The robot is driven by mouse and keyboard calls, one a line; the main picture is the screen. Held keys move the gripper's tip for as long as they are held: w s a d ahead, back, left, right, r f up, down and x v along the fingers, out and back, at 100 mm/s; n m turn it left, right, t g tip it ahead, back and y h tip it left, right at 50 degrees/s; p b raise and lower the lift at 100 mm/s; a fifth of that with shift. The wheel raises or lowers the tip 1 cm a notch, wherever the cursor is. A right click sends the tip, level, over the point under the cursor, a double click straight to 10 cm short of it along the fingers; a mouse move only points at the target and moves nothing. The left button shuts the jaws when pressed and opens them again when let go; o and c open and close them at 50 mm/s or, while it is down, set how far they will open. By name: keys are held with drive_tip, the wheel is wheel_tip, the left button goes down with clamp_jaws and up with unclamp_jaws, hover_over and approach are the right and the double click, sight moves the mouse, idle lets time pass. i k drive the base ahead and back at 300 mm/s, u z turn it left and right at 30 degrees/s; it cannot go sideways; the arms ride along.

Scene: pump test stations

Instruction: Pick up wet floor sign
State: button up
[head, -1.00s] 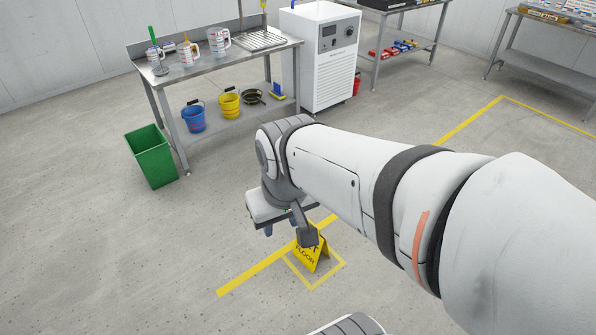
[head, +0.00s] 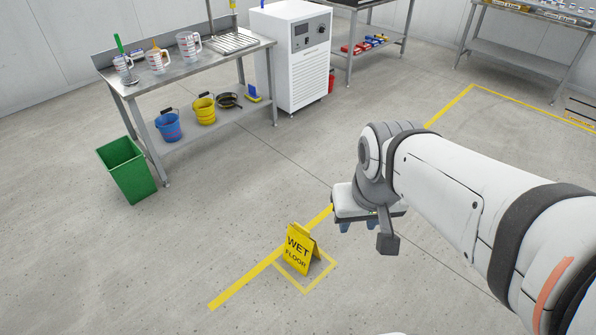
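The yellow wet floor sign (head: 300,250) stands upright on the floor in the head view, folded out as a tent, with "WET FLOOR" in dark letters on its face. It stands at a small square of yellow tape beside a longer yellow line. My gripper (head: 358,227) hangs above the floor, right of the sign in the picture and apart from it. Its two bluish fingers point down with a gap between them, and nothing shows in that gap. The whole front of the sign is in clear view.
A green bin (head: 127,170) stands at the left, beside a metal bench (head: 205,122) with jugs on top and buckets below. A white cabinet (head: 291,60) stands right of the bench. The floor around the sign is clear.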

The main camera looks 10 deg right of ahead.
sight(299, 247)
drive_tip(key=z, duration=0.4)
drive_tip(key=k, duration=1.2)
drive_tip(key=z, duration=0.7)
drive_tip(key=i, duration=2.25)
drive_tip(key=u, duration=1.25)
drive_tip(key=i, duration=0.95)
drive_tip(key=u, duration=0.5)
drive_tip(key=k, duration=0.95)
drive_tip(key=u, duration=0.2)
drive_tip(key=i, duration=0.6)
drive_tip(key=z, duration=0.05)
